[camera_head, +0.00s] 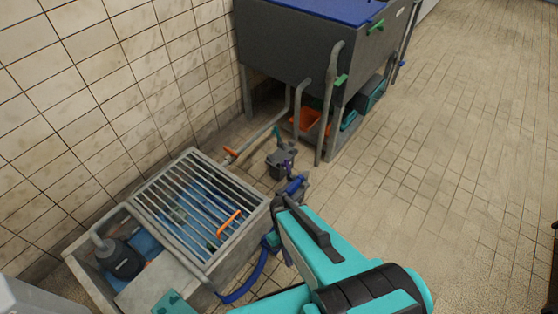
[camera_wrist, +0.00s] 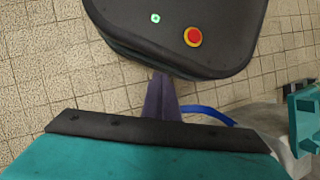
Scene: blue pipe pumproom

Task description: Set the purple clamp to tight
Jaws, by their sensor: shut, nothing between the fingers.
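The purple clamp (camera_head: 288,167) is small in the head view, on the near side of a small dark grey unit (camera_head: 277,163) on the floor. My gripper is shut and empty. In the head view its tip is largely hidden by my teal arm, close to the blue pipe fitting. I cannot tell whether it touches the clamp. The lever's lower end is hidden.
A blue hose (camera_head: 253,281) curves along a basin with a grated top (camera_head: 190,228), left of my arm. A grey tank (camera_head: 300,52) on legs stands behind, with grey pipes (camera_head: 330,110) in front of it. The tiled floor at right (camera_head: 450,150) is clear.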

